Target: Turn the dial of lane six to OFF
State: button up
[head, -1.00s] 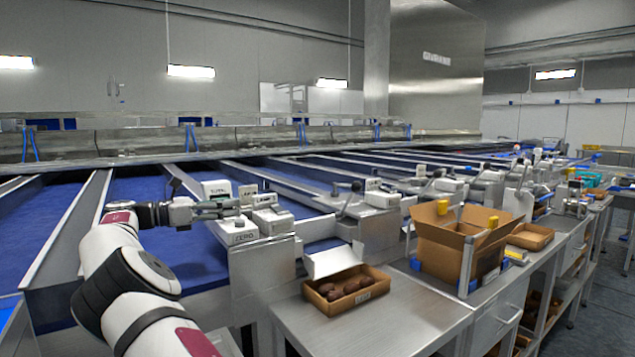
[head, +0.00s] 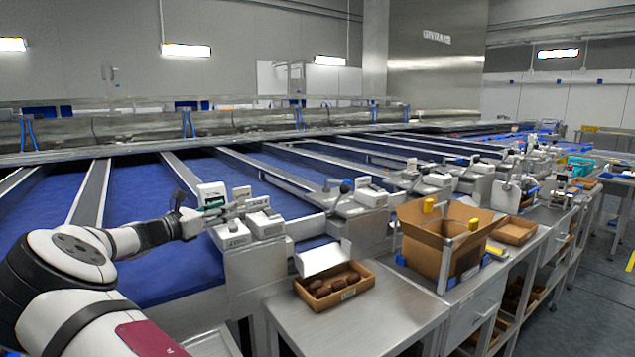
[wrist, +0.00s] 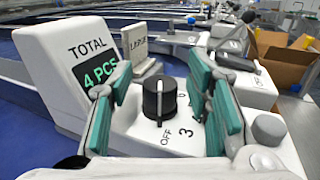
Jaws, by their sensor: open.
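A black dial (wrist: 160,98) with a white line on its grip sits on a white control unit (wrist: 72,146) in the wrist view. OFF and several digits are printed near it; I cannot tell exactly which mark the line meets. A display on the unit (wrist: 100,75) reads TOTAL, 4 PCS. My gripper (wrist: 161,82) is open, its teal-padded fingers on either side of the dial, with a gap visible on both sides. In the head view my gripper (head: 238,209) is over the nearest control unit (head: 233,237). I can read no lane number.
More control units (head: 360,194) with levers stand along the lane ends to the right. An open carton of dates (head: 337,293) lies on the steel bench (head: 365,325), and a taller empty-looking carton (head: 430,250) stands behind it. Blue lanes (head: 140,205) lie beyond my arm.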

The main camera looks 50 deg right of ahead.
jog(key=shift+s+r+n+t+y+p, duration=0.1)
jog(key=shift+n+t+y+p, duration=0.25)
jog(key=shift+n+t+p, duration=1.3)
jog(key=shift+s+m+t+y+p, duration=0.1)
jog(key=shift+t+y+p, duration=0.5)
jog(key=shift+p, duration=2.3)
jog(key=shift+s+r+n+t+y+p, duration=0.15)
jog(key=shift+n+t+p, duration=0.95)
jog(key=shift+p, duration=1.2)
